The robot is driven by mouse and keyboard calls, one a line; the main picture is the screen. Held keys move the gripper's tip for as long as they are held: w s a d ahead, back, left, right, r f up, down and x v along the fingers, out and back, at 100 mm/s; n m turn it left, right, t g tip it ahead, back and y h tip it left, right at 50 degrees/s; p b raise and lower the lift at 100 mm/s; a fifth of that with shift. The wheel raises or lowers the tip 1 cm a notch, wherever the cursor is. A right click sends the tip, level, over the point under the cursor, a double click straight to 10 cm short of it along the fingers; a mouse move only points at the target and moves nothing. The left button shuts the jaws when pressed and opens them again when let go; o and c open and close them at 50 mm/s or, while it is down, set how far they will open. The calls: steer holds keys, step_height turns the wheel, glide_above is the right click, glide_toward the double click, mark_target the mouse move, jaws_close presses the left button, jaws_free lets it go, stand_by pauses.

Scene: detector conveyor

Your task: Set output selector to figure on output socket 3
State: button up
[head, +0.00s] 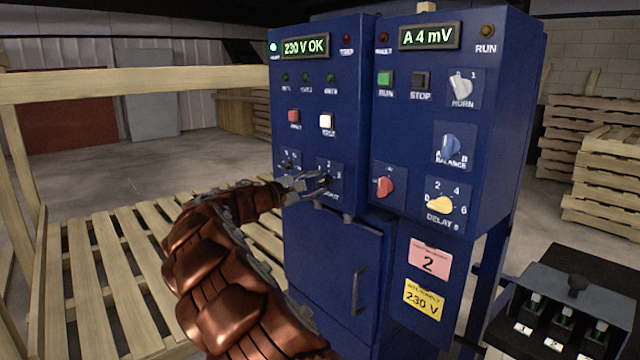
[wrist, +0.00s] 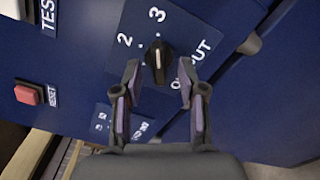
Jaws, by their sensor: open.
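The output selector (wrist: 159,62) is a black knob with a white pointer line, on a blue plate with a 2 and a 3. In the wrist view its line points up, towards the 3. Another mark, if any, is hidden behind a finger. My gripper (wrist: 160,78) is open, one finger on each side of the knob; I cannot tell if they touch it. In the head view my gripper (head: 322,183) covers much of the selector. A black socket box (head: 560,285) at lower right has white cards; 1 and 2 are readable, a third is cut off.
The blue cabinet (head: 325,110) has other knobs: red (head: 385,187), yellow delay (head: 440,204), blue balance (head: 450,146) and white horn (head: 460,88). A pink card with 2 (head: 428,262) hangs below. Buttons sit above the selector. A pallet-like wooden frame (head: 110,275) stands left.

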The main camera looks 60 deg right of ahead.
steer(key=v, duration=0.9)
steer(key=shift+a, duration=0.45)
